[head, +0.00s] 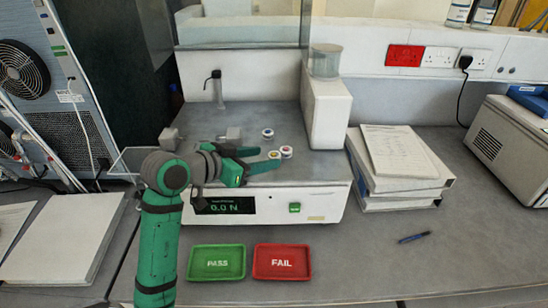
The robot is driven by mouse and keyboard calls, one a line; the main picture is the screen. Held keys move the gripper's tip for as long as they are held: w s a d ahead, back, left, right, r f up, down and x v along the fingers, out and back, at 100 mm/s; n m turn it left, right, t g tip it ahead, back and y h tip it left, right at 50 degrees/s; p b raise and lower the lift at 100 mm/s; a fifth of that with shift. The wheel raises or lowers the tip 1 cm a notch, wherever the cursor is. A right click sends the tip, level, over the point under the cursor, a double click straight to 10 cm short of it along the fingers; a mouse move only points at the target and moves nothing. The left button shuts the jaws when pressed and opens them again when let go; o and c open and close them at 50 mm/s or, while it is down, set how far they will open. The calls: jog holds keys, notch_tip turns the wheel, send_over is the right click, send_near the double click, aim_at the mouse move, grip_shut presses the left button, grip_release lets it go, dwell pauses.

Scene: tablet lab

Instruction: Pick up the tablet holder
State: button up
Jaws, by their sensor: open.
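Three small round pieces with pale rims and coloured centres sit on the grey top of the tester (240,206): one at the back (267,132), one at the right (286,151) and one nearest my gripper (274,155). I cannot tell for sure which is the tablet holder. My gripper (266,158) reaches in from the left, low over the tester's top.
A white column (325,115) stands on the tester right of the pieces. Grey blocks (170,138) stand behind my arm. A green PASS tray (217,263) and red FAIL tray (282,262) lie in front. Binders (400,185) lie right; the bench front right is mostly clear.

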aim_at(272, 156)
jog(key=shift+x, duration=1.5)
jog(key=c, duration=1.1)
jog(key=shift+d, duration=0.2)
jog(key=shift+a, duration=0.1)
jog(key=shift+r, duration=0.15)
